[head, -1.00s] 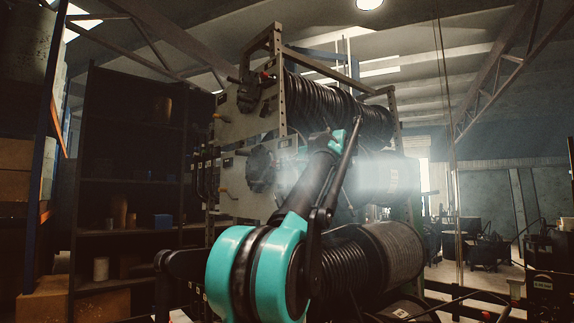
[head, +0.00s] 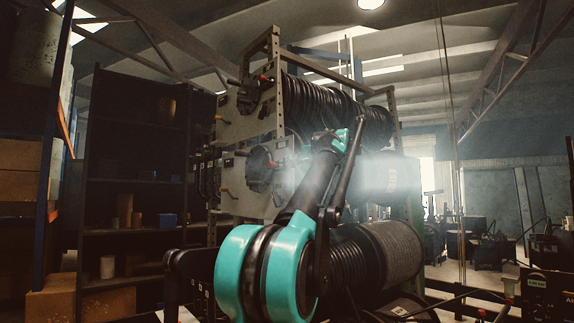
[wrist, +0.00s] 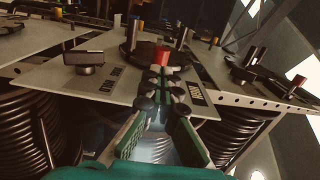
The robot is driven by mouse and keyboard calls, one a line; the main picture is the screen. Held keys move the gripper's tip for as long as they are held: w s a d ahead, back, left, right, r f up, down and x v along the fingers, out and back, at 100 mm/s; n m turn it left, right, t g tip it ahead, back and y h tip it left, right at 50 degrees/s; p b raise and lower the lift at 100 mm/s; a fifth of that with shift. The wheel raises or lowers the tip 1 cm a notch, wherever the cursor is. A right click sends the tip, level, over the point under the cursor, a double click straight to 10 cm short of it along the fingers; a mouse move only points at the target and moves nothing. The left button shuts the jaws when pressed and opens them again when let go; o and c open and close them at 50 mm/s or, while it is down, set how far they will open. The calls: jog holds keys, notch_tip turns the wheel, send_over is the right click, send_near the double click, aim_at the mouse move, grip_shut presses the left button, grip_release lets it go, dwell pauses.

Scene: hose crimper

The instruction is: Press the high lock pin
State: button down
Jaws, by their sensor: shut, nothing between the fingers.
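In the wrist view a red-capped pin (wrist: 162,56) stands on a grey panel (wrist: 112,78), beside a dark round hub (wrist: 140,47). I cannot tell from its label whether it is the high lock pin. My gripper (wrist: 159,74) is shut and empty, its fingertips just in front of the red pin and overlapping its base in the picture. I cannot tell whether they touch. In the head view a small red part (head: 263,78) shows on the upper panel (head: 240,112); my fingers are hidden behind my arm there.
A black T-shaped knob (wrist: 84,60) stands left of the pin, and several upright posts rise behind it. Black coiled hoses (head: 335,108) fill the rack behind the panels. A lower panel (head: 235,180) carries another hub. A dark shelf (head: 135,180) stands at left.

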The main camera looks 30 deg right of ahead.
jog(key=s, duration=0.9)
jog(key=shift+d, duration=0.35)
